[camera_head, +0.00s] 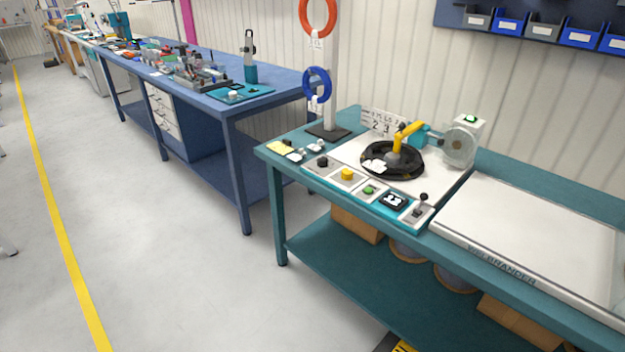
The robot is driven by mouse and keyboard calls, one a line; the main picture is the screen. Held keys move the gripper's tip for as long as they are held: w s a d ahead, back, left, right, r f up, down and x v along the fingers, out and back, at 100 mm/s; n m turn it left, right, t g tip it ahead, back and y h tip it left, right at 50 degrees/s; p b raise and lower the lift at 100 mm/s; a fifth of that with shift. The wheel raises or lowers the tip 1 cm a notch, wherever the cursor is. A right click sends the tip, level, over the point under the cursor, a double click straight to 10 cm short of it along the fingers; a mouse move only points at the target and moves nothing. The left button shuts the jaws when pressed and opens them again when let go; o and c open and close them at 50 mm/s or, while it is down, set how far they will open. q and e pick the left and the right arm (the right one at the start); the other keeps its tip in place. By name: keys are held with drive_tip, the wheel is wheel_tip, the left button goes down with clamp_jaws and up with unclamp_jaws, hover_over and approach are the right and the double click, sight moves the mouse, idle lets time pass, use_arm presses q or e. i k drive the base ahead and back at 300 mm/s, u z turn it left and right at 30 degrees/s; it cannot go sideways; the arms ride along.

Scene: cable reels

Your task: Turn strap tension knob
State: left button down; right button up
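A row of controls sits along the front edge of the teal bench (265,152). At its left end is a small black knob (323,162) on a grey plate; it looks like a turning knob, but its label is too small to read. Beside it are a yellow button (347,174), a green button (369,189), a dark display with white digits (395,200) and a black-topped lever (421,207). Neither of my grippers shows in the view, and nothing touches the controls.
Behind the controls is a black round reel (415,166) with a yellow arm (409,131) over it, beside a grey disc (460,147). A post (330,85) carries red and blue rings. A blue workbench (215,60) stands left.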

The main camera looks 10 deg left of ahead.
sight(322, 161)
drive_tip(key=u, duration=0.9)
drive_tip(key=i, duration=0.3)
drive_tip(key=u, duration=0.85)
drive_tip(key=i, duration=1.45)
drive_tip(key=z, duration=0.8)
drive_tip(key=i, duration=0.85)
drive_tip(key=z, duration=0.9)
